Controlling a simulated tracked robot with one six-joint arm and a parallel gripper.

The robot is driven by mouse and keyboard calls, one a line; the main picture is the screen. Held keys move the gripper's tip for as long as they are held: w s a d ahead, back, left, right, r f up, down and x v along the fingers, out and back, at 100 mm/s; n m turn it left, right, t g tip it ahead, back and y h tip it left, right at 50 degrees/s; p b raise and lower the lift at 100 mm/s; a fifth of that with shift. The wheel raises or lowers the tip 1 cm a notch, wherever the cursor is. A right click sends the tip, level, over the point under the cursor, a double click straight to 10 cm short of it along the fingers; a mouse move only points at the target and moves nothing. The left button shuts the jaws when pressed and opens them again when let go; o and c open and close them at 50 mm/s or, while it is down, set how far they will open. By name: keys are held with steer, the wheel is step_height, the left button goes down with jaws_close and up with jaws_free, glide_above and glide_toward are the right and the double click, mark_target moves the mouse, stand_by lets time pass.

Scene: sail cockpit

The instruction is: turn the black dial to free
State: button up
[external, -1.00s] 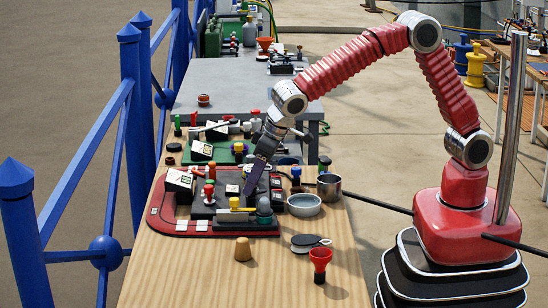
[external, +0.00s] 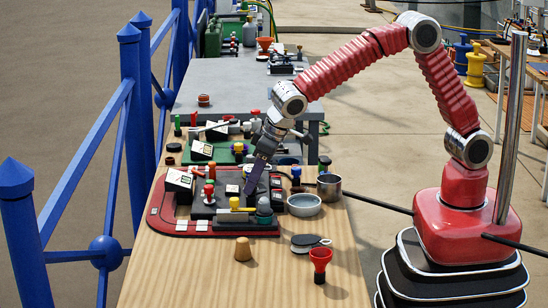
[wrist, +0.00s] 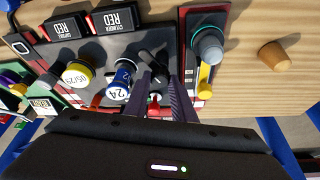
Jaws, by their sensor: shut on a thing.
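The black dial (wrist: 157,78) shows in part between my fingers in the wrist view, on a dark panel. My gripper (wrist: 160,84) is shut on it, with one purple-grey finger on each side. The fingers hide part of the dial, and I cannot read which mark it points to. In the external view my gripper (external: 248,190) points down at the dark panel on the red-edged board (external: 185,231); the dial is hidden there.
A metal bowl (external: 304,206), mug (external: 329,187), tan cone (external: 242,249) and red cup (external: 320,260) stand on the wooden table.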

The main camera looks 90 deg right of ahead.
steer(key=shift+n+y, duration=0.3)
steer(key=shift+n, duration=0.3)
steer(key=o, duration=1)
steer(key=v, duration=1.3)
steer(key=shift+s+r, duration=0.25)
